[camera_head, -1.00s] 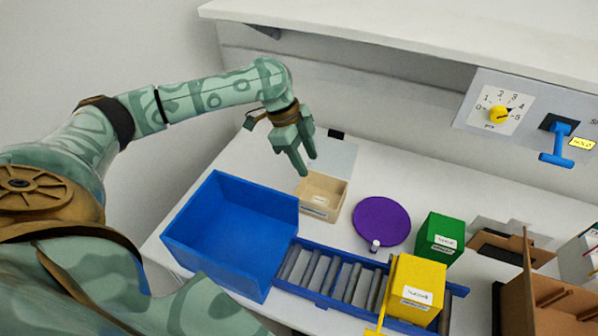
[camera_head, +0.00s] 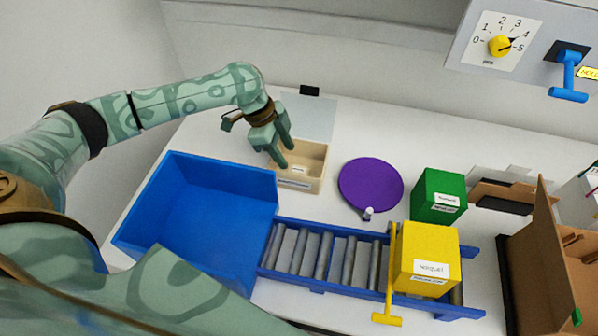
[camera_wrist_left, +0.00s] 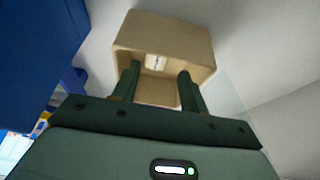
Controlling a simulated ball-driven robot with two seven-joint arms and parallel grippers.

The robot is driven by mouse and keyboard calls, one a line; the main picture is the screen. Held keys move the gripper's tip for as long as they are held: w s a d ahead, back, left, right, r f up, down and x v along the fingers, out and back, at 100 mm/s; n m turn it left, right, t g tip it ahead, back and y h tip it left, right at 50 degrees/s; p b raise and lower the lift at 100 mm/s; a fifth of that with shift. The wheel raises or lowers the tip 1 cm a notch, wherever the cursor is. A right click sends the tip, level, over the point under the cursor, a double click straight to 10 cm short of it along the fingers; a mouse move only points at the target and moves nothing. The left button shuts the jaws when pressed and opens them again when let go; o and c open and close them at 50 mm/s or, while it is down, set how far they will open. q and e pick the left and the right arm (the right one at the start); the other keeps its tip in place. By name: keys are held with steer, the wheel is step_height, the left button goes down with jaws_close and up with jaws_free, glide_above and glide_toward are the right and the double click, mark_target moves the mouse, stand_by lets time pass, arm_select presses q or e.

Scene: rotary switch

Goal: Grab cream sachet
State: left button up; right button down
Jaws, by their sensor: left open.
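A small white sachet (camera_head: 298,169) lies inside the beige open box (camera_head: 318,172). It also shows in the left wrist view (camera_wrist_left: 157,62), on the box floor; print on it is too small to read. My left gripper (camera_head: 286,156) is open and empty, fingers pointing down over the left part of the box. In the left wrist view the open fingers (camera_wrist_left: 159,72) lie on either side of the sachet's line of sight, overlapping the near box wall (camera_wrist_left: 195,58). Whether the fingertips are below the rim I cannot tell. My right gripper is in no view.
A large blue bin (camera_head: 215,215) stands left of the box. A purple disc (camera_head: 370,184) lies to its right. A roller conveyor (camera_head: 340,262) carries a yellow box (camera_head: 428,250); a green box (camera_head: 440,190) stands behind it. A dial (camera_head: 500,46) is on the wall panel.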

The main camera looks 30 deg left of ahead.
mark_target(294, 169)
arm_select(q)
steer(key=b+x, duration=0.1)
steer(key=x, duration=0.1)
steer(key=b+x, duration=0.1)
steer(key=x, duration=0.1)
steer(key=shift+s+f, duration=0.2)
steer(key=shift+s, duration=0.05)
steer(key=shift+w+d+f, duration=0.1)
steer(key=shift+d+f, duration=0.05)
steer(key=shift+f, duration=0.2)
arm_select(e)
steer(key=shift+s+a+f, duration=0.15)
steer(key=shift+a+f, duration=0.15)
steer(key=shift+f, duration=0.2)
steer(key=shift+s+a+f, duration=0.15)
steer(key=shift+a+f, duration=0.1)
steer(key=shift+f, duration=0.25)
arm_select(q)
steer(key=shift+r, duration=0.1)
steer(key=c, duration=0.7)
steer(key=shift+c, duration=0.2)
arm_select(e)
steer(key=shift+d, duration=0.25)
